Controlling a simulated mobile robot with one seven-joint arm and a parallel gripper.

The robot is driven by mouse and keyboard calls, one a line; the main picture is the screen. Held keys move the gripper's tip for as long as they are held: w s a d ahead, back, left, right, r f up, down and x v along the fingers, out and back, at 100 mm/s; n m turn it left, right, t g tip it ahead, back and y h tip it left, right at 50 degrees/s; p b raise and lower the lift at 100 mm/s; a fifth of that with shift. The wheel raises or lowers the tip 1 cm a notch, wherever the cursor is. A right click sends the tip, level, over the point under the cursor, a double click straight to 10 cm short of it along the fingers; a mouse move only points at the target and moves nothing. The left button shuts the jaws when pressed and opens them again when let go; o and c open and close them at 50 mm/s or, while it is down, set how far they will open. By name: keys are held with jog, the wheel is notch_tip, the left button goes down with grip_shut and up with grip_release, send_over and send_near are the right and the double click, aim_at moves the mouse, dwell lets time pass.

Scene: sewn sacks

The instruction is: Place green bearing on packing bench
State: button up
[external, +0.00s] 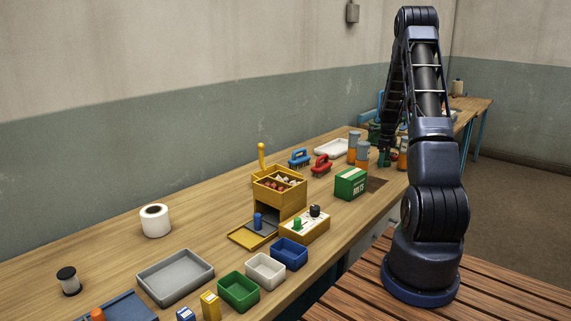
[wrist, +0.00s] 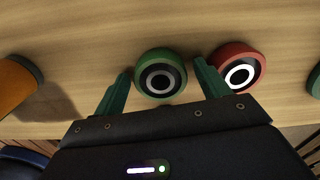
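The green bearing (wrist: 146,60), a round green ring with a dark and white centre, lies on a wooden surface in the wrist view. My gripper (wrist: 161,70) is open, with one green finger on each side of the bearing and a small gap at both sides. A red bearing (wrist: 251,54) of like shape lies just right of the right finger. In the external view my gripper (external: 386,158) is low over the far part of the long wooden bench (external: 205,235). I cannot make out the green bearing there. Which surface is the packing bench is not marked.
Orange cylinders (external: 362,154) stand close to my gripper; an orange one (wrist: 14,88) is left in the wrist view. Another blue-legged bench (external: 480,104) stands behind.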

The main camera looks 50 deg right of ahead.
jog(key=shift+r, duration=0.15)
notch_tip(320, 180, up, 12)
jog(key=w+a+r+n+t, duration=0.15)
jog(key=a+r+n, duration=0.4)
jog(key=a, duration=0.55)
jog(key=w+a+r+n, duration=0.2)
jog(key=a+r+n, duration=0.35)
jog(key=a, duration=0.65)
jog(key=w+a+r+n+t, duration=0.1)
jog(key=a+r+n, duration=0.5)
jog(key=a, duration=0.5)
jog(key=s+a+r+n, duration=0.2)
jog(key=s+a+n, duration=0.15)
jog(key=a, duration=0.35)
jog(key=s+a+r+n, duration=0.2)
jog(key=s+a+n, duration=0.15)
jog(key=a, duration=0.45)
jog(key=s+a+f+n+t, duration=0.2)
jog(key=s+a+n, duration=0.8)
jog(key=s, duration=0.1)
jog(key=shift+s+a, duration=0.2)
jog(key=shift+a, duration=0.2)
